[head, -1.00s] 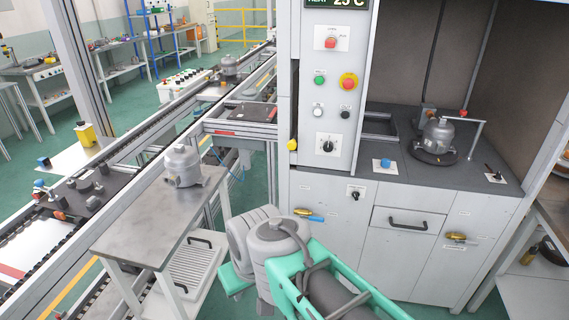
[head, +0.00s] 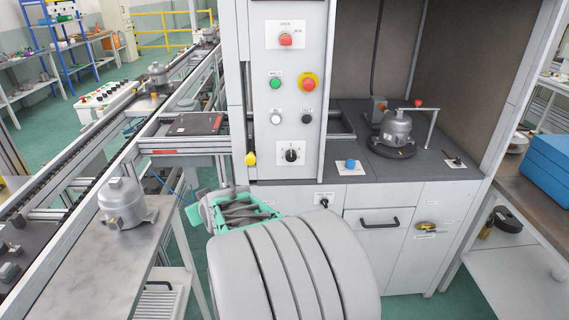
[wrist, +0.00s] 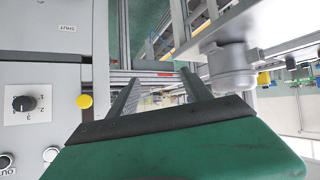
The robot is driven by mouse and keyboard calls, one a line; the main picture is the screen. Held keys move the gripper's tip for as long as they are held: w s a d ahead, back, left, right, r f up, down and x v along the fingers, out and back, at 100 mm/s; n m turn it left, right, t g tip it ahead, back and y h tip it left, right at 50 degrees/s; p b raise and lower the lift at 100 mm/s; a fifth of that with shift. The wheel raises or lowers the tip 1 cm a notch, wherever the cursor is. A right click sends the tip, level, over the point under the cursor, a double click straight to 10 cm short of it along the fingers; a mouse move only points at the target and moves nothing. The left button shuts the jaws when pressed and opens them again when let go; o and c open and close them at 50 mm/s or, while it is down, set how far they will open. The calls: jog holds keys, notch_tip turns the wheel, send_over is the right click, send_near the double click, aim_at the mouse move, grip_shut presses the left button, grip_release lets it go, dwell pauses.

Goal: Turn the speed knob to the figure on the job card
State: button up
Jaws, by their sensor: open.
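The likely speed knob (head: 291,155) is a black dial on a white plate, low on the grey control panel. In the wrist view the same dial (wrist: 24,103) is at the left, with small figures around it. I cannot tell surely which figure its pointer meets. My gripper (wrist: 158,78) is open and empty, its two dark fingers apart, with the dial off to their left and not touched. In the head view my arm's end is left of the cabinet, below the panel, with its fingers hard to make out. I cannot make out a job card.
A yellow knob (head: 251,159) juts from the panel's left edge. A smaller switch (head: 323,201) is on the cabinet front. A steel table (head: 99,270) with a grey compressor (head: 122,204) stands at the left.

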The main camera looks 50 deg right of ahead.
jog(key=d+f+m+t+h, duration=0.1)
jog(key=d+f+m+h, duration=0.15)
jog(key=d, duration=1.05)
jog(key=m+h+b, duration=0.1)
jog(key=m+h, duration=0.2)
jog(key=h, duration=0.4)
send_near(291, 158)
jog(key=x, duration=0.2)
jog(key=shift+n, duration=0.25)
jog(key=p+x, duration=0.1)
jog(key=x, duration=0.6)
jog(key=shift+w+d+f, duration=0.1)
jog(key=shift+w+d, duration=0.05)
jog(key=shift+d, duration=0.15)
jog(key=shift+c, duration=0.3)
grip_shut()
